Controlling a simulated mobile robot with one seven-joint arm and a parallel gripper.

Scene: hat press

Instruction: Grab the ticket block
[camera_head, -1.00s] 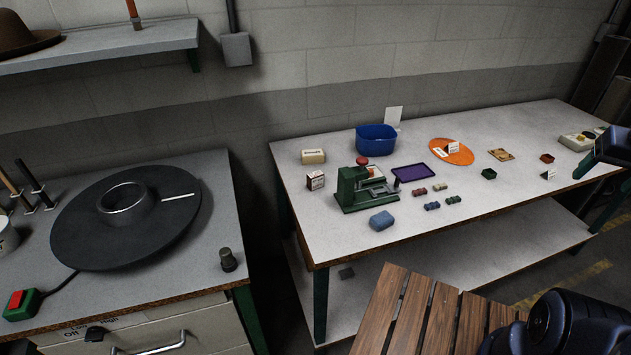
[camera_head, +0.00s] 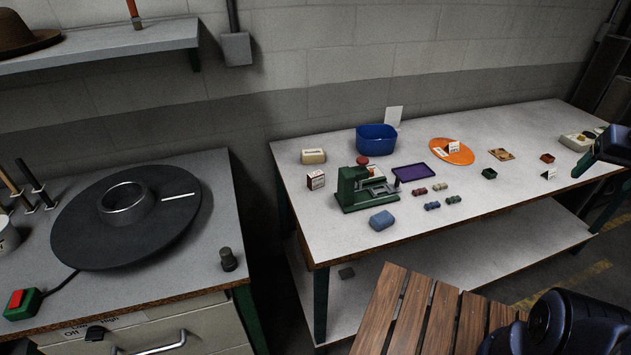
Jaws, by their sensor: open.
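I cannot tell for certain which thing is the ticket block. A cream block with dark lettering (camera_head: 313,156) lies at the back left of the white table. A small white and dark red box with print (camera_head: 315,180) stands just in front of it. Both are apart from my gripper. My gripper (camera_head: 584,167) shows only in part at the right edge, over the table's right end. It is open, with no object seen in it, and the rest of it is out of frame.
On the table (camera_head: 340,245) stand a green press (camera_head: 352,190), a blue bin (camera_head: 376,139), a purple tray (camera_head: 411,173), a blue block (camera_head: 381,220) and an orange disc (camera_head: 466,154). A slatted wooden surface (camera_head: 405,320) is in front.

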